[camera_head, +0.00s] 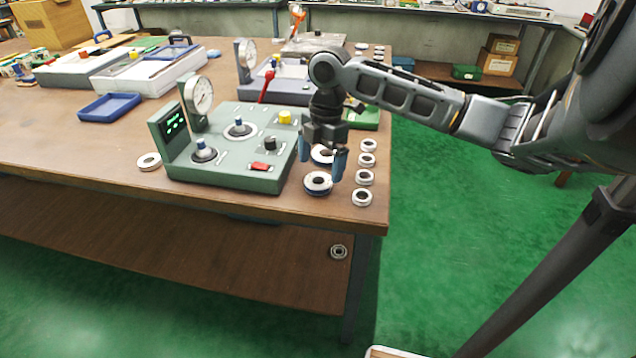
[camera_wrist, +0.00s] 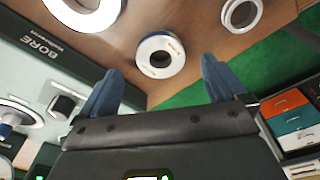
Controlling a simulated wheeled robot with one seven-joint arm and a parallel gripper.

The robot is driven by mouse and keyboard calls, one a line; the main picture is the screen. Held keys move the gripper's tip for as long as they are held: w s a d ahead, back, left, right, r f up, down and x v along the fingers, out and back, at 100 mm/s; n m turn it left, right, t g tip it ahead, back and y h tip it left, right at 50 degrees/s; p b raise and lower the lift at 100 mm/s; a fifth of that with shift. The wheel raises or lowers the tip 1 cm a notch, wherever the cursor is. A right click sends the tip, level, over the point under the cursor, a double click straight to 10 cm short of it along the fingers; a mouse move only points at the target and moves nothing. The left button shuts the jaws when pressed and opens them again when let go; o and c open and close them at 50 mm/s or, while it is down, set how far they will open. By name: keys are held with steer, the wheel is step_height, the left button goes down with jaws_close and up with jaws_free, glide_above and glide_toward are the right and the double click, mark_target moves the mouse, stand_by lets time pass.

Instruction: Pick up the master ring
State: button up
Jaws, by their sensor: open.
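A white ring with a dark blue band (camera_head: 318,189), which looks like the master ring, lies flat on the table near its front edge, right of the green gauge unit. In the wrist view the banded ring (camera_wrist: 144,49) lies ahead of the fingertips, near the middle of the gap. My gripper (camera_head: 322,164) points down over this spot with its blue fingers apart and nothing between them. It also shows open in the wrist view (camera_wrist: 161,68). Another white ring (camera_head: 317,157) lies just behind, partly hidden by my gripper.
The green gauge unit (camera_head: 225,174) stands close on the left. A column of smaller rings, including the front one (camera_head: 355,198), runs along the right table edge. One ring (camera_head: 142,164) lies left of the unit. Another (camera_head: 331,252) is on the lower shelf.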

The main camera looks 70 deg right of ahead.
mark_target(319, 174)
steer(key=shift+w+a+f, duration=0.1)
steer(key=shift+a+f, duration=0.05)
steer(key=shift+f, duration=0.8)
steer(key=shift+a+f, duration=0.15)
steer(key=shift+f, duration=0.8)
steer(key=shift+c, duration=0.4)
steer(key=c, duration=1.3)
steer(key=shift+c, duration=0.5)
steer(key=shift+r, duration=0.1)
